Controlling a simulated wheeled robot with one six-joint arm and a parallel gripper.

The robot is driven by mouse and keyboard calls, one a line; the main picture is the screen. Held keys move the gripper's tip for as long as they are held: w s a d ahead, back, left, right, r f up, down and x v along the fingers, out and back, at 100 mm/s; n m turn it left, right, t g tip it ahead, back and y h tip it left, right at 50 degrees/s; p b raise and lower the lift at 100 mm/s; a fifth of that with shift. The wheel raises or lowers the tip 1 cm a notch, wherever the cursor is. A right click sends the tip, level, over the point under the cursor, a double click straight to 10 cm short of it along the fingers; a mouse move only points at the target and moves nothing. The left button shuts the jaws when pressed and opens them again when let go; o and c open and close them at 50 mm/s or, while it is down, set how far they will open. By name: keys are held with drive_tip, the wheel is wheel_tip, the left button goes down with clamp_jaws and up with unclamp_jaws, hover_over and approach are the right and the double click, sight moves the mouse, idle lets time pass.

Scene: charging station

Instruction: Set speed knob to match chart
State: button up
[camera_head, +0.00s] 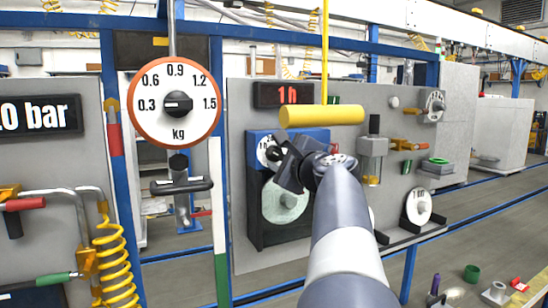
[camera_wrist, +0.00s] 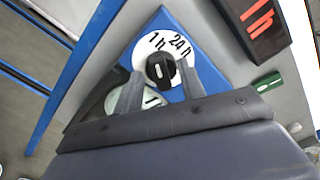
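The speed knob (camera_wrist: 160,68) is black on a white dial reading 1h and 24h, on the blue top of a recorder; its setting is hard to read. In the head view the white dial (camera_head: 263,151) shows left of my gripper. Below it is a round pale chart disc (camera_head: 286,204), partly hidden in the wrist view (camera_wrist: 133,99). My gripper (camera_wrist: 159,78) is open, one finger on each side of the knob; contact cannot be told. It also shows at the dial in the head view (camera_head: 285,157). A display (camera_head: 284,95) above reads 1h in red.
A yellow horizontal bar (camera_head: 322,115) hangs in front of the panel, above my wrist. A kg dial (camera_head: 175,125) hangs at left. A glass cylinder device (camera_head: 372,158) is mounted right of my arm. A round gauge (camera_head: 419,207) stands on a lower shelf.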

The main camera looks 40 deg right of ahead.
drive_tip(key=b+v, duration=0.1)
drive_tip(key=v, duration=1)
drive_tip(key=shift+b, duration=0.4)
drive_tip(key=shift+w, duration=0.1)
drive_tip(key=p+x, duration=0.2)
drive_tip(key=x, duration=0.9)
drive_tip(key=shift+r, duration=0.1)
drive_tip(key=shift+s, duration=0.25)
